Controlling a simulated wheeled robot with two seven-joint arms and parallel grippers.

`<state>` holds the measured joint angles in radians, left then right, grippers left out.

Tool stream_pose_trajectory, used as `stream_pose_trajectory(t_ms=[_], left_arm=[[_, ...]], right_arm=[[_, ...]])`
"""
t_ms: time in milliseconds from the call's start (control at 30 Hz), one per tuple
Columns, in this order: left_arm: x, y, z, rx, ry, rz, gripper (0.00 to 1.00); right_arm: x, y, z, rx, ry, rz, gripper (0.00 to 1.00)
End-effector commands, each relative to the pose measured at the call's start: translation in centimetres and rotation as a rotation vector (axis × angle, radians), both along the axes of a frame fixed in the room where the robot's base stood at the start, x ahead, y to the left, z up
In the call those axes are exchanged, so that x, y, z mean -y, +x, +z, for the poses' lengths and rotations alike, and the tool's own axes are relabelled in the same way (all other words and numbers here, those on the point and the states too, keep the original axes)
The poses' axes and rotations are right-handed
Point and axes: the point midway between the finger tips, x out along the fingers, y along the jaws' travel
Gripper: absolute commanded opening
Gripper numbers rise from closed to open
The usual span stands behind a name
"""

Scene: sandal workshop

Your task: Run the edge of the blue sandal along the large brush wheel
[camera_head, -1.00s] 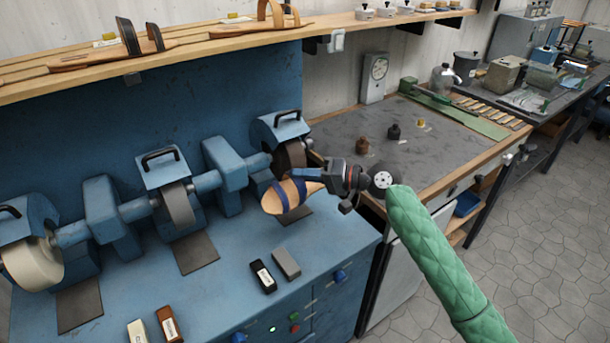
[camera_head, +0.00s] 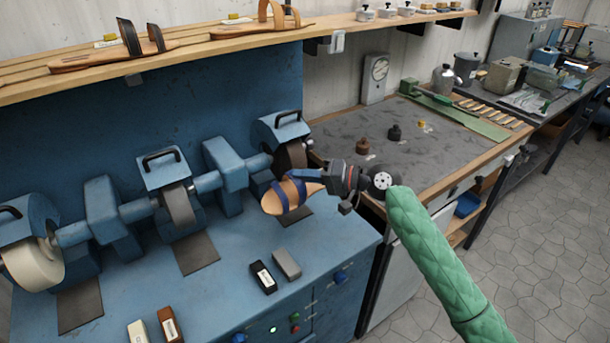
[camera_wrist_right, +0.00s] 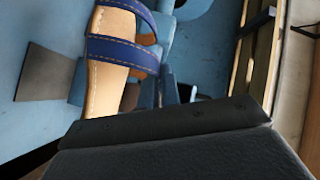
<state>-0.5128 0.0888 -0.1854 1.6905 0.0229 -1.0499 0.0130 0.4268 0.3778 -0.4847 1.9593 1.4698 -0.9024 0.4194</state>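The blue sandal (camera_head: 273,203), with a tan sole and blue straps, is held by my right gripper (camera_head: 328,179) at its right end. It hangs in the air above the blue machine bench, just in front of and below the dark brown wheel (camera_head: 291,156) at the machine's right end, which looks like the large brush wheel. I cannot tell whether sandal and wheel touch. In the right wrist view, the blue straps (camera_wrist_right: 122,52) and tan sole show beyond the dark gripper body (camera_wrist_right: 165,140), which hides the gripped end. My left gripper is out of view.
A grey-brown wheel (camera_head: 179,207) and a cream wheel (camera_head: 32,263) sit further left on the machine. Small blocks (camera_head: 263,277) lie on the bench front. A shelf (camera_head: 200,50) with sandals runs above. A grey-topped workbench (camera_head: 440,145) stands to the right.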

Motion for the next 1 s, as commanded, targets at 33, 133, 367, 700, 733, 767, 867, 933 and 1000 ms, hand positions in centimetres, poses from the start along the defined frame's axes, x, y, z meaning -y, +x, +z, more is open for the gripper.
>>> stream_pose_trajectory(t_ms=[33,133,367,700,733,767,867,933,1000], left_arm=[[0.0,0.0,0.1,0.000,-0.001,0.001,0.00],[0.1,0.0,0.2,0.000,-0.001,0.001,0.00],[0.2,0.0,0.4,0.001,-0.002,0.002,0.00],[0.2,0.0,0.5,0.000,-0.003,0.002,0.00],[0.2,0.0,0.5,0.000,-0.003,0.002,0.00],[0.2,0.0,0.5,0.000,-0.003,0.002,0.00],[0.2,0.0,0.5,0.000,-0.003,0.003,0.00],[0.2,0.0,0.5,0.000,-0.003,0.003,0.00],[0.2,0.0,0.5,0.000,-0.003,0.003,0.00]], right_arm=[[-0.1,-0.1,0.1,0.001,0.001,0.001,0.00],[-0.3,-0.2,0.1,0.001,0.001,0.001,0.00],[-0.8,-0.4,0.1,0.001,0.001,0.001,0.00],[-1.4,-0.7,0.1,0.001,0.001,0.001,0.00],[-1.4,-0.7,0.1,0.001,0.001,0.000,0.00],[-1.4,-0.7,0.1,0.001,0.001,0.001,0.00],[-1.4,-0.7,0.1,0.001,0.001,0.001,0.00],[-1.4,-0.7,0.1,0.001,0.001,0.001,0.00],[-1.4,-0.7,0.1,0.001,0.001,0.001,0.00]])
